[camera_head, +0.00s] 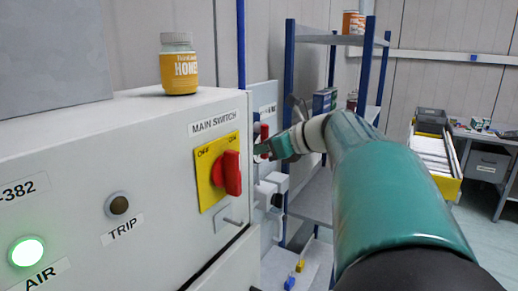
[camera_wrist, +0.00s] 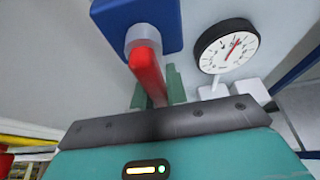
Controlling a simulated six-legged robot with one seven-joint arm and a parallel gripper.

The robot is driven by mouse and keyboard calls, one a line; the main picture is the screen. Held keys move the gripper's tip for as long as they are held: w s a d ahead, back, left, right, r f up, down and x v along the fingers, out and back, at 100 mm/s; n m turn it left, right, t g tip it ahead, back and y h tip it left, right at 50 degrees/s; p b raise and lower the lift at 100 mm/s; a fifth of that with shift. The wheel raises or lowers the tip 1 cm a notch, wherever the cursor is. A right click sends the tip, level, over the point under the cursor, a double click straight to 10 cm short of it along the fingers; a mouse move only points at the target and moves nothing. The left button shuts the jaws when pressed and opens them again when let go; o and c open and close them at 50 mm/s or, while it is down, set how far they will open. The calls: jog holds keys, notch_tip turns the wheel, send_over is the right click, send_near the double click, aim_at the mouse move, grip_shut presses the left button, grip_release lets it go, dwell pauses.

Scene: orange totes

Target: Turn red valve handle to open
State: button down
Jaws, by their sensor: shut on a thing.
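The red valve handle (camera_wrist: 147,72) shows in the wrist view, running down from a grey hub (camera_wrist: 141,38) on a blue block (camera_wrist: 138,20). My gripper (camera_wrist: 157,90) is shut on it, with one green finger on each side of its lower end. In the head view the red handle (camera_head: 264,132) is a small piece on the grey-white panel, partly hidden by my gripper (camera_head: 264,152), which reaches it from the right. The end of the handle between the fingers is partly hidden in the wrist view.
A round gauge (camera_wrist: 225,46) is close to the right of the handle. A cabinet with a red and yellow main switch (camera_head: 218,172) stands to the left, a honey jar (camera_head: 179,66) on top. Blue-post shelving (camera_head: 311,39) is behind my arm. Open floor lies far right.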

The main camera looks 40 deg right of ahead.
jog(key=shift+a, duration=0.1)
jog(key=c, duration=1.4)
grip_release()
jog(key=shift+w, duration=0.1)
jog(key=v, duration=1.4)
